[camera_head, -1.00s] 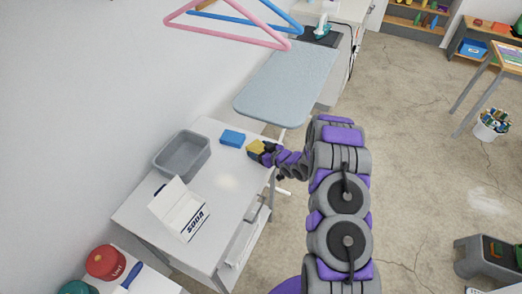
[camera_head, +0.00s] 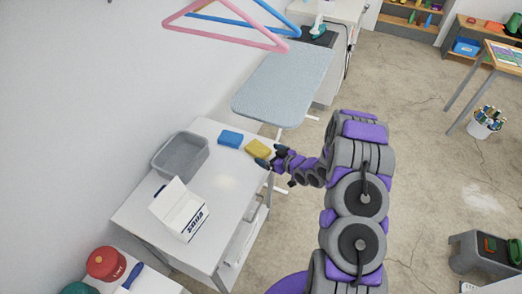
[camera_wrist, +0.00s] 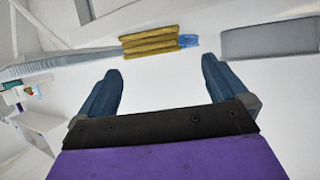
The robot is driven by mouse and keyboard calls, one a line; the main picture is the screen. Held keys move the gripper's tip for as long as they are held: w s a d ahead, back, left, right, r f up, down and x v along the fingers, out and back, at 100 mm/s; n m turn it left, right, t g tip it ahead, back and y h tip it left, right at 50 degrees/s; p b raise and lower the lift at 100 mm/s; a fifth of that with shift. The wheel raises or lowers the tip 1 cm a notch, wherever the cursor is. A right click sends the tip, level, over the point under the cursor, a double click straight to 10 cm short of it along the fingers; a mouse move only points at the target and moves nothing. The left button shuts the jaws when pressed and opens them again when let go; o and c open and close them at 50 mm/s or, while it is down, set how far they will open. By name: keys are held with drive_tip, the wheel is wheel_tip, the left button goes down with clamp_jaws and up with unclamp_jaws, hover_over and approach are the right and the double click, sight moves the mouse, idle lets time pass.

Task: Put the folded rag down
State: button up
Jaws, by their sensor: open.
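The folded yellow rag (camera_head: 258,148) lies on the white table (camera_head: 222,190), near its far right edge. A blue folded cloth or block (camera_head: 230,138) lies just left of it. My gripper (camera_head: 272,160) is beside the rag on its right, apart from it or very close in the head view. In the wrist view my gripper (camera_wrist: 163,85) is open and empty. There the yellow rag (camera_wrist: 150,41) shows as stacked layers beyond the fingertips, with a bit of blue (camera_wrist: 188,41) behind it.
A grey bin (camera_head: 181,155) and a white box marked like soap (camera_head: 180,208) stand on the table. An ironing board (camera_head: 285,85) is beyond it. Pink and blue hangers (camera_head: 225,25) hang above. Red and teal lidded containers are at the lower left.

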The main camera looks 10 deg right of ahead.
drive_tip(key=s+d+r+m+g+h, duration=0.2)
drive_tip(key=s+d+r+g+h, duration=0.25)
drive_tip(key=r, duration=0.45)
drive_tip(key=s+d+r+m+g+h, duration=0.1)
drive_tip(key=s+d+r+h, duration=0.35)
drive_tip(key=s+r, duration=0.35)
drive_tip(key=s+a+r+m+g, duration=0.1)
drive_tip(key=s+a+r, duration=0.3)
drive_tip(key=s, duration=0.7)
drive_tip(key=s+a+r+m+g+y, duration=0.1)
drive_tip(key=s+a+r+g, duration=0.3)
drive_tip(key=s, duration=0.8)
drive_tip(key=s+a+r+m+g+y, duration=0.1)
drive_tip(key=s+a+r, duration=0.3)
drive_tip(key=s, duration=0.7)
drive_tip(key=shift+s+r+g, duration=0.15)
drive_tip(key=shift+r+g, duration=0.35)
drive_tip(key=shift+g, duration=0.35)
